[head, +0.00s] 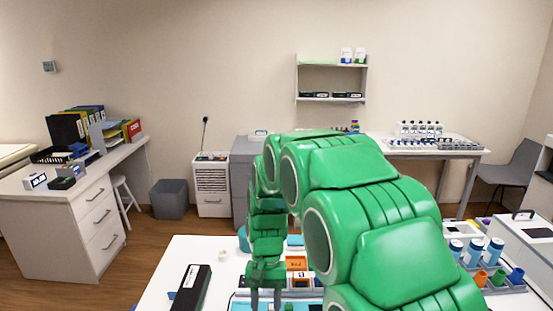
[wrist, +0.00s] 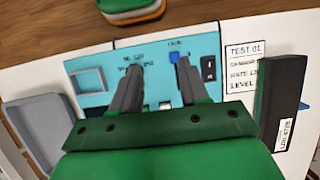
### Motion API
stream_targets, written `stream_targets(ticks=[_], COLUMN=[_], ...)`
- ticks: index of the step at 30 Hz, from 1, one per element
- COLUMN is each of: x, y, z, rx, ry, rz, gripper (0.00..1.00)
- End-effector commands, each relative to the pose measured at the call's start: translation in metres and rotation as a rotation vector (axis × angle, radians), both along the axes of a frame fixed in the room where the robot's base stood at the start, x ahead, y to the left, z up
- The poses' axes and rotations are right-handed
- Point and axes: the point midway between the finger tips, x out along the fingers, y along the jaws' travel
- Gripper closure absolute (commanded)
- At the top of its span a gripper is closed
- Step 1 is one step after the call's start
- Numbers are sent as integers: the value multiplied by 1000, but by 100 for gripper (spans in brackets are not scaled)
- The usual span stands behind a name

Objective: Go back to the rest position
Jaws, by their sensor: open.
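My gripper (wrist: 157,80) is open in the wrist view, its two dark fingers apart with nothing between them. It is above a light blue test panel (wrist: 100,68) that carries a square frame, a blue knob (wrist: 173,58) and a black switch (wrist: 208,68). In the head view my green arm reaches over the white table (head: 165,288), and the gripper (head: 265,299) shows low at the picture's bottom edge. My arm hides much of the table's middle.
A black box (head: 190,288) lies on the table's left part. A grey tray (wrist: 42,118) sits left of the panel, and a printed card (wrist: 242,68) lies right of it. Blue-capped bottles (head: 474,252) and a white device (head: 520,240) stand at the table's right.

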Motion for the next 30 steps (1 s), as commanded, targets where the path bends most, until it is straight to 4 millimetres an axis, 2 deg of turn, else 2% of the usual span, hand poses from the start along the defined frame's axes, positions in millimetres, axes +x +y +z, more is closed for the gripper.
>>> stream_targets(ticks=[3,12,21,30], x=[-13,-50,-93,-141], y=[-18,-57,-93,-124], z=[20,57,85,106], rx=[5,11,14,14], ry=[-21,-59,-95,-133], rz=[-2,-4,-5,-4], gripper=[55,55,55,55])
